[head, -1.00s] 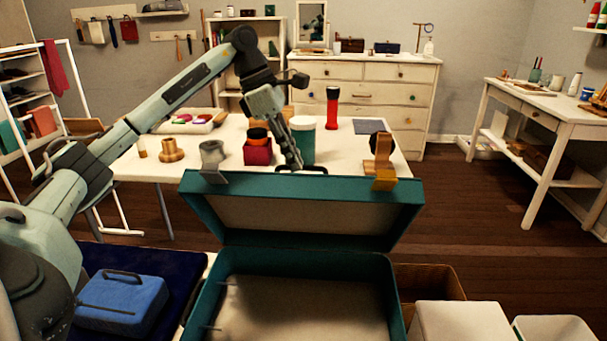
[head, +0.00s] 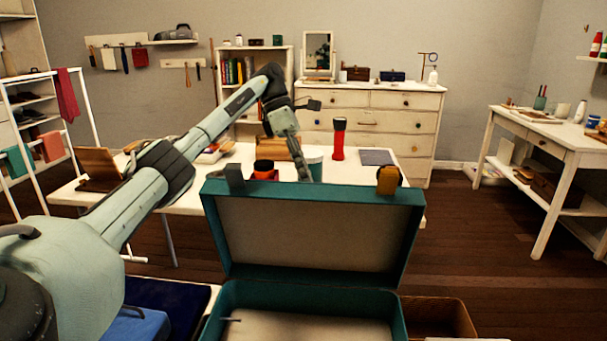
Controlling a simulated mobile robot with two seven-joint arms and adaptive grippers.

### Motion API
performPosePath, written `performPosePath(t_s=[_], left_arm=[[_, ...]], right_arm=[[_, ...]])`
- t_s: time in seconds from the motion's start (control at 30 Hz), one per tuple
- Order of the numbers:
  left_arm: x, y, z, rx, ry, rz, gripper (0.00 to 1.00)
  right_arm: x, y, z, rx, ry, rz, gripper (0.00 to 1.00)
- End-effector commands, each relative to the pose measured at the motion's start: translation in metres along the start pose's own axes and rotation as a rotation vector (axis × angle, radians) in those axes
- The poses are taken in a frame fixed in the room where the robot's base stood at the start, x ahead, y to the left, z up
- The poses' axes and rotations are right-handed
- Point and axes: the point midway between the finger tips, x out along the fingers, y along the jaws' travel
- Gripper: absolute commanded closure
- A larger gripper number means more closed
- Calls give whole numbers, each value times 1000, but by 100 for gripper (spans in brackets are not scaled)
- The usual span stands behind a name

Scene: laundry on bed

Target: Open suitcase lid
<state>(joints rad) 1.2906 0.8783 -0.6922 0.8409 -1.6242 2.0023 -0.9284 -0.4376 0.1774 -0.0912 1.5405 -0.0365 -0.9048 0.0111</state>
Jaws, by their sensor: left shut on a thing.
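The teal suitcase stands in front of me with its lid (head: 314,232) raised, its pale lining facing me. The open base (head: 312,322) lies below, cut off by the bottom of the view. My left arm reaches in from the left. My left gripper (head: 305,174) points down at the middle of the lid's top edge, shut on the lid's handle. Its fingertips and the handle are mostly hidden behind the lid. My right gripper is out of view.
A blue case (head: 138,326) lies at lower left. A brown box (head: 438,315) stands right of the suitcase. Floor at right is clear.

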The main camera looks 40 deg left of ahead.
Motion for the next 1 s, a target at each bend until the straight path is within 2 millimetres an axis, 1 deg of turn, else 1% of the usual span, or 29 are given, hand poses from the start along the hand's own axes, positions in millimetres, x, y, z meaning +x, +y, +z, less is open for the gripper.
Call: performPosePath(t_s=[0.03,0.33,0.37,0.5,0.53,0.83,0.93,1.0], left_arm=[[12,3,-5,-13,21,-10,100],[12,3,-6,-13,21,-10,100],[12,3,-6,-13,21,-10,88],[10,3,-5,-11,18,-9,71],[9,2,-5,-11,17,-8,69],[4,2,-3,-8,12,-6,69],[-3,1,-3,-7,10,-5,69],[-12,2,-2,-7,11,-3,69]], right_arm=[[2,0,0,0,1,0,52],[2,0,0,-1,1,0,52],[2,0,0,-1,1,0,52],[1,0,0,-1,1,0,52],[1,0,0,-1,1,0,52],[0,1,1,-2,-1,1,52],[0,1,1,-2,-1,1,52],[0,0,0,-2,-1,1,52]])
